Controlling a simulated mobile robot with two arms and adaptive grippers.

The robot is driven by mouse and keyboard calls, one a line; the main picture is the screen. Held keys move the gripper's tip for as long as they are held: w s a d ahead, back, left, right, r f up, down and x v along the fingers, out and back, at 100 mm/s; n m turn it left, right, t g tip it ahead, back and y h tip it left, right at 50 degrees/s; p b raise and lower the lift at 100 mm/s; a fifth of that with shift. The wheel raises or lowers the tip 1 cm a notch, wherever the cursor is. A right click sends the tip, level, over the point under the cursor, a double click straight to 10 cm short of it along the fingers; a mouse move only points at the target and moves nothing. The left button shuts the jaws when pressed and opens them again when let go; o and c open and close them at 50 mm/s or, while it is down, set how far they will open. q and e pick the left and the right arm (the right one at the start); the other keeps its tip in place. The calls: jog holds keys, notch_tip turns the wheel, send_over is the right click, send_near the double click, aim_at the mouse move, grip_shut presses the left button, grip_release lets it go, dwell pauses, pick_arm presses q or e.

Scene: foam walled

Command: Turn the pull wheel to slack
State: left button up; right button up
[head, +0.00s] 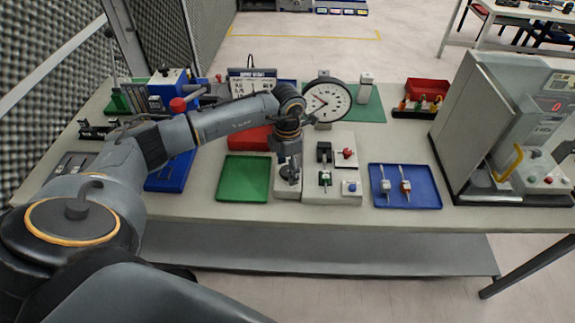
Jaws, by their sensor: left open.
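My left arm reaches in from the left, and its gripper (289,172) points down over a small light-grey block (286,194) near the table's front. The gripper is open. A dark, rounded part shows low at the fingers; I cannot tell whether it is the pull wheel or part of the gripper, or whether they touch. A round white dial gauge (333,106) stands behind. My right gripper is out of view.
A green tray (242,181) lies left of the gripper, empty. A blue tray (413,198) with two small parts lies to the right. A large grey machine (478,130) stands at the right end. A red bin (427,89) is at the back right.

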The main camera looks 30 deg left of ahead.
pick_arm(q)
jog(key=shift+f, duration=0.3)
jog(key=c, duration=1.2)
jog(key=shift+o, duration=0.2)
